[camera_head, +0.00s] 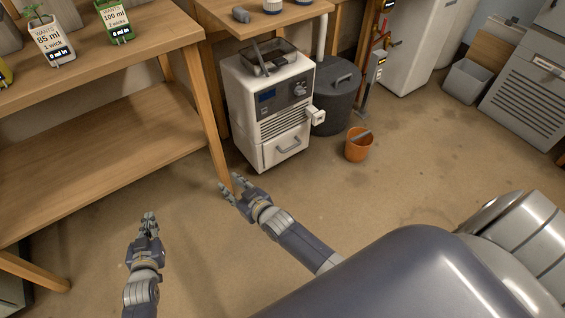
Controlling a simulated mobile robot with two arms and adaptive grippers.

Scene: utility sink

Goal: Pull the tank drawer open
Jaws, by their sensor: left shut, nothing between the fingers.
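The tank drawer (270,154) is the lower front panel of a white machine (243,100) and looks closed, flush with the front. Its grey bar handle (289,145) is in plain view. My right gripper (231,183) is open and empty, in front of the machine and to the left of the drawer, apart from it. My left gripper (149,217) is shut and empty, further left and nearer to me, over the bare floor.
A wooden workbench (120,52) with a low shelf (110,150) fills the left; its leg (207,110) stands near my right gripper. A white spout (315,116) juts from the machine's right side. An orange bucket (358,150) and a dark bin (335,100) stand right. The floor in front is clear.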

